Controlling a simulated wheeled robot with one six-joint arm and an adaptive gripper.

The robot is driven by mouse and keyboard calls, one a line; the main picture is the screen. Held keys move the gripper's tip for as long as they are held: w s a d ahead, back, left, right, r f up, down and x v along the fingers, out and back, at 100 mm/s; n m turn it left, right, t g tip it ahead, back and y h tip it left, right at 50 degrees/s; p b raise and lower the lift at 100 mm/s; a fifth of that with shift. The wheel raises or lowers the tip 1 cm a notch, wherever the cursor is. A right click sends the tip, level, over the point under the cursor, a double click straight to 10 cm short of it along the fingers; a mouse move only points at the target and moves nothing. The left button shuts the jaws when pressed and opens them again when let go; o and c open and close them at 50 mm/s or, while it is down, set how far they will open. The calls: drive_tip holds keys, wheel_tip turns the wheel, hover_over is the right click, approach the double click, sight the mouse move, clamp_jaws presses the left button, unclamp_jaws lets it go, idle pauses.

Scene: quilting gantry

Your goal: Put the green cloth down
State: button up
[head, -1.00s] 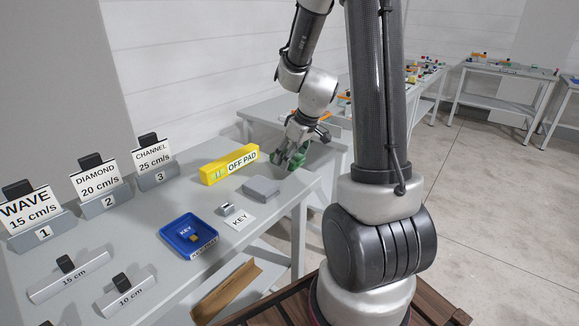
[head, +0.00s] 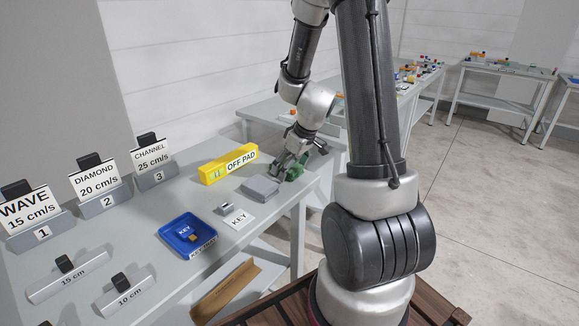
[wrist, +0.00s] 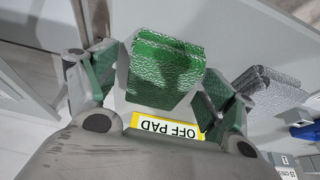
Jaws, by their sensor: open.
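The green cloth (head: 295,173) is a folded, textured piece at the table's right end, partly hidden by my gripper in the head view. In the wrist view the green cloth (wrist: 165,65) lies between the two fingers. My gripper (head: 287,167) points down over it. In the wrist view the fingers of my gripper (wrist: 158,82) stand apart on either side of the cloth, with a gap visible. The cloth looks to be on the tabletop.
A grey folded cloth (head: 260,188) lies just left of the green one. The table's right edge is close.

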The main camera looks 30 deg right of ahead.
drive_tip(key=v, duration=1.2)
drive_tip(key=s+a+r+m, duration=0.2)
drive_tip(key=s+r, duration=0.3)
drive_tip(key=s, duration=0.4)
drive_tip(key=s+a+r+m+h, duration=0.1)
drive_tip(key=s+a+r, duration=0.3)
drive_tip(key=s, duration=0.5)
drive_tip(key=shift+s+a+r+m+h, duration=0.25)
drive_tip(key=shift+a+r+m+h, duration=0.1)
drive_tip(key=shift+a+m, duration=0.2)
